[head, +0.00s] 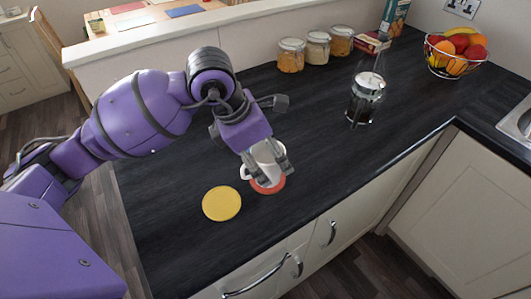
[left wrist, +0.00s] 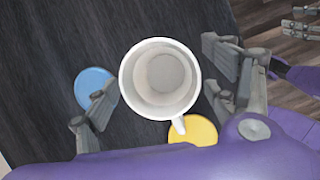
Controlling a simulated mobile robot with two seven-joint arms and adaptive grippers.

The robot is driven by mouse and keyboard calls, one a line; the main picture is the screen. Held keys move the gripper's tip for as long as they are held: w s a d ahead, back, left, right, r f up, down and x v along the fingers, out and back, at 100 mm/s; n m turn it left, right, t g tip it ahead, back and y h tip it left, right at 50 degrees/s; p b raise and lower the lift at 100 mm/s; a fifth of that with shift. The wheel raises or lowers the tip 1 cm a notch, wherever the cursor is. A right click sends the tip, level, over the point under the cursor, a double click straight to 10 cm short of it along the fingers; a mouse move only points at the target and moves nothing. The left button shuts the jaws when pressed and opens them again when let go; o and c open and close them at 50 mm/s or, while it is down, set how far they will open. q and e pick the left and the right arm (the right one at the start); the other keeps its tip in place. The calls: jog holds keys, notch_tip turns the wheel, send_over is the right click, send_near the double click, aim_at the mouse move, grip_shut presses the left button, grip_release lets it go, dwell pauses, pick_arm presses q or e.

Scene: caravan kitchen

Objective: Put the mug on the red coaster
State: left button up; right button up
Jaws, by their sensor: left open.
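The white mug (head: 264,155) stands upright at the red coaster (head: 268,187), whose edge shows around its base. I cannot tell whether the base fully rests on it. In the left wrist view the mug (left wrist: 160,78) is seen from above, empty, its handle pointing toward the yellow coaster; the red coaster is hidden there. My left gripper (head: 270,170) is open, with its fingers on either side of the mug. My right gripper (left wrist: 302,22) shows small at the upper right edge there.
A yellow coaster (head: 222,203) lies to the left of the mug, near the counter's front. A blue coaster (left wrist: 95,88) shows in the left wrist view. A cafetiere (head: 367,98), several jars (head: 317,49) and a fruit bowl (head: 455,55) stand farther back. The worktop right of the mug is clear.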

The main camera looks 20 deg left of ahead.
pick_arm(q)
jog(key=v, duration=1.2)
jog(key=shift+r, duration=0.2)
dwell(1.1)
